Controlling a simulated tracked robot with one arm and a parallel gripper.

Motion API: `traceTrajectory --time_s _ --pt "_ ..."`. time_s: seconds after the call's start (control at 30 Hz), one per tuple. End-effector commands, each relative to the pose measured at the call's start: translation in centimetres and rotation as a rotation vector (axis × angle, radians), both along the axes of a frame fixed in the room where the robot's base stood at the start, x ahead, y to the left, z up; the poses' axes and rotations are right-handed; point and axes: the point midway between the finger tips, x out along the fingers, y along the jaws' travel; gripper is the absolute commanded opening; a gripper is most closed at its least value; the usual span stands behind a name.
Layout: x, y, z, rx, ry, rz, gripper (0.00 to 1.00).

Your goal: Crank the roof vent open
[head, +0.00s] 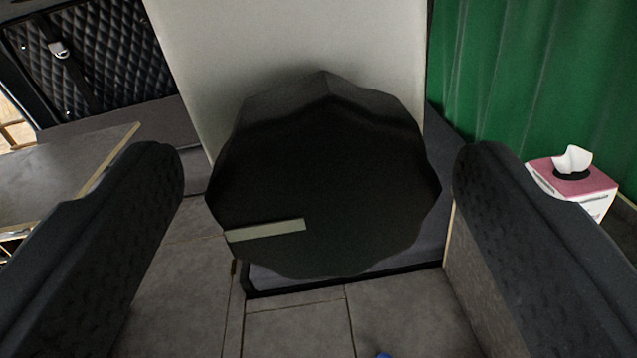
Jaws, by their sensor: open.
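A large black, many-sided round piece (330,180), which looks like a knob seen close up, fills the middle of the head view. It has a pale grey strip on its lower left face. I cannot tell for sure that it is the vent's crank. My gripper (320,165) is open, with one dark padded finger on each side of the black piece. Gaps show between the piece and both fingers, with the right one narrower. No roof vent can be made out in this view.
A pale panel (300,35) stands behind the black piece. A green curtain (540,70) hangs at right, above a pink and white tissue box (575,182). A grey tabletop (60,180) is at left, with black quilted panels (95,60) behind. Grey floor (300,325) lies below.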

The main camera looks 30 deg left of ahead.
Motion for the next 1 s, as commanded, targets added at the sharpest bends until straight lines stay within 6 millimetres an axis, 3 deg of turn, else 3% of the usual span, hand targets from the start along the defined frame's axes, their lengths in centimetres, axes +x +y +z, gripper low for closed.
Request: traceTrajectory --time_s 0.1,0.23,0.27,1.0 --pt "0.01 0.0 -0.05 0.0 0.001 0.0 0.7" --pt "0.02 0.01 -0.07 0.0 0.001 0.0 0.34" --pt "0.01 0.02 -0.06 0.0 0.001 0.0 0.29" --pt "-0.13 0.03 -0.02 -0.096 -0.061 0.001 0.29"
